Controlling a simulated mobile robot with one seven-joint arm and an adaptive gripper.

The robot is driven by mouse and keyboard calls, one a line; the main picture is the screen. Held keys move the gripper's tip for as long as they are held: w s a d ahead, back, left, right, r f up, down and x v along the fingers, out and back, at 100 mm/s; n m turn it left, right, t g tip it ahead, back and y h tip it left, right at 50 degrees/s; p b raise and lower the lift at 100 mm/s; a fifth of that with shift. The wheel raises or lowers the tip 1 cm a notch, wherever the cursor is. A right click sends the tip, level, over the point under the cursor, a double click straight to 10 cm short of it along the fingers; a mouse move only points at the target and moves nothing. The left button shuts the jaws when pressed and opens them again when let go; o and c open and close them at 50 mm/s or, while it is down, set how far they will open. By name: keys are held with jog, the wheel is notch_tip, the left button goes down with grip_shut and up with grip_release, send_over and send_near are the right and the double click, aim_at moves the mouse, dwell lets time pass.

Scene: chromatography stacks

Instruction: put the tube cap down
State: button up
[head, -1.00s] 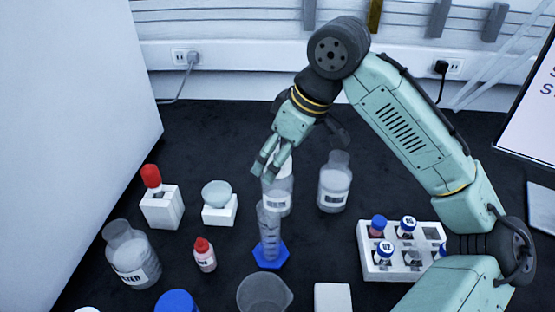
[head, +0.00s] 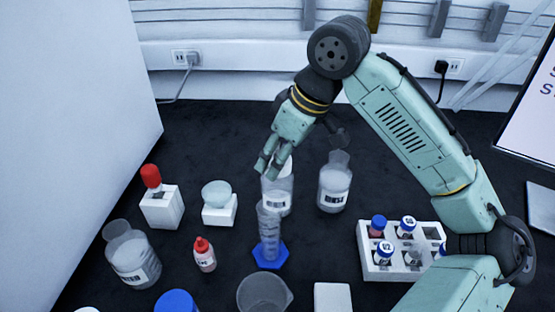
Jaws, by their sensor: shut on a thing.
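My gripper (head: 266,170) is in the middle of the table, above and just behind the graduated cylinder (head: 269,232) with the blue foot. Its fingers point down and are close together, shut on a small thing. The tube cap itself cannot be made out between the fingers at this size. A white tube rack (head: 373,272) stands at the right and holds several vials, some with blue caps (head: 378,221). My arm hides part of the rack's right side.
Clear bottles (head: 335,185) stand behind and beside the gripper. A white block with a red-topped dropper (head: 151,177), a bowl on a stand (head: 217,193), a red-capped bottle (head: 204,256) and a beaker (head: 264,294) stand around. Dark table between cylinder and rack is clear.

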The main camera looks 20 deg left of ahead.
aim_at(278, 149)
jog(key=shift+r, duration=0.1)
jog(key=shift+r, duration=0.5)
notch_tip(278, 149, up, 2)
jog(key=shift+r, duration=0.25)
jog(key=s+d+b, duration=0.1)
jog(key=s+d, duration=0.2)
jog(key=s, duration=0.4)
jog(key=s+d+r+b, duration=0.1)
jog(key=s+d, duration=0.2)
jog(key=s, duration=0.4)
jog(key=shift+s+r, duration=0.15)
jog(key=shift+s, duration=0.25)
